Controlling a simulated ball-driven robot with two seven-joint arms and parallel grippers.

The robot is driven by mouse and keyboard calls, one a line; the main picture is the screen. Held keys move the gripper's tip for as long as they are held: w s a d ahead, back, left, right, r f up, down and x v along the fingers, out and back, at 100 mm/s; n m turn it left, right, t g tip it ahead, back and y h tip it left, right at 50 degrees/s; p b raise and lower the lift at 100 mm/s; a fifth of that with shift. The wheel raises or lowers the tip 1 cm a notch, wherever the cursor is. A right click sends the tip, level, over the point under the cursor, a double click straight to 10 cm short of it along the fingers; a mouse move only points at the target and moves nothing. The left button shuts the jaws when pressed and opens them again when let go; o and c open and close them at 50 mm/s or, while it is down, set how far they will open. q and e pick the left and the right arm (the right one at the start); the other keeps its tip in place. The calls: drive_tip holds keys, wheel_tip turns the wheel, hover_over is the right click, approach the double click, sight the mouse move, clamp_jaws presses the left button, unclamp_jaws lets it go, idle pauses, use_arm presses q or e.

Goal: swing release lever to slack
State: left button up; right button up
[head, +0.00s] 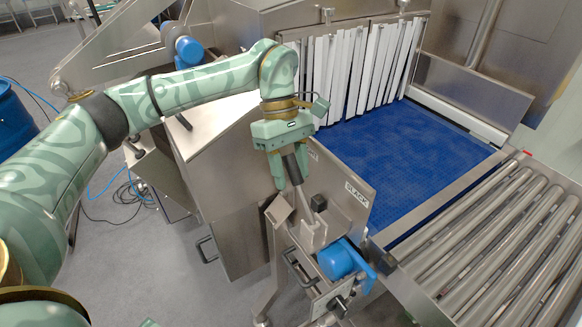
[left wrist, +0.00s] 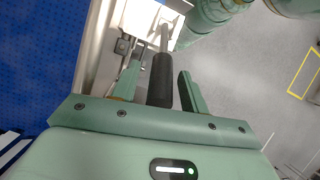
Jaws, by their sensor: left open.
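The release lever (head: 308,202) is a metal rod with a black grip, rising from a bracket on the side of the conveyor. Its black grip (left wrist: 161,78) shows in the left wrist view between the two green fingers. My left gripper (head: 288,172) is open around the grip, pointing down. A label ending in "LACK" (head: 357,195) is on the steel panel right of the lever. My right gripper is not in view.
A blue conveyor belt (head: 400,165) runs under a strip curtain (head: 365,70). A roller conveyor (head: 500,250) is at the right. A blue motor-like part (head: 340,260) and a black knob (head: 338,304) sit below the lever. Open floor lies at the lower left.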

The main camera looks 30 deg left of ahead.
use_arm(q)
clamp_jaws()
drive_tip(key=shift+r, duration=0.1)
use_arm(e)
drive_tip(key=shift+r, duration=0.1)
